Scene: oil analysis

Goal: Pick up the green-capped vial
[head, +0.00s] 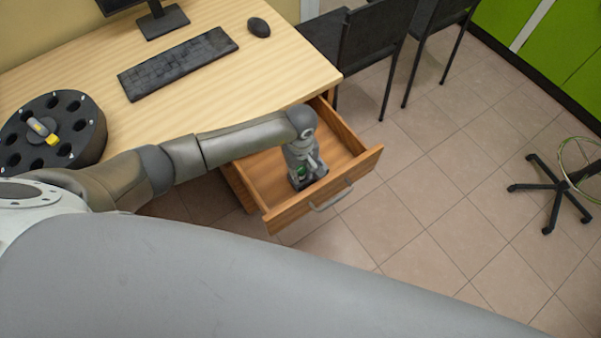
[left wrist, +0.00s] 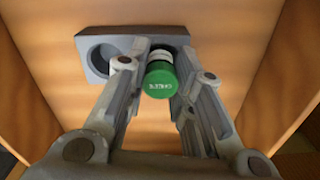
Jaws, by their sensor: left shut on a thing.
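The green-capped vial (left wrist: 160,82) is between the two fingers of my left gripper (left wrist: 157,92) in the left wrist view, its green cap facing the camera. The fingers are shut on it from both sides. The vial is at a grey rack (left wrist: 97,46) inside the open drawer; I cannot tell whether it is still seated in a hole. My right gripper is not in view.
The rack's left hole is empty. The drawer sticks out from the wooden desk (head: 285,50), which bears a black round carousel (head: 75,118), a keyboard (head: 177,64) and a mouse (head: 259,27). Chairs stand behind.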

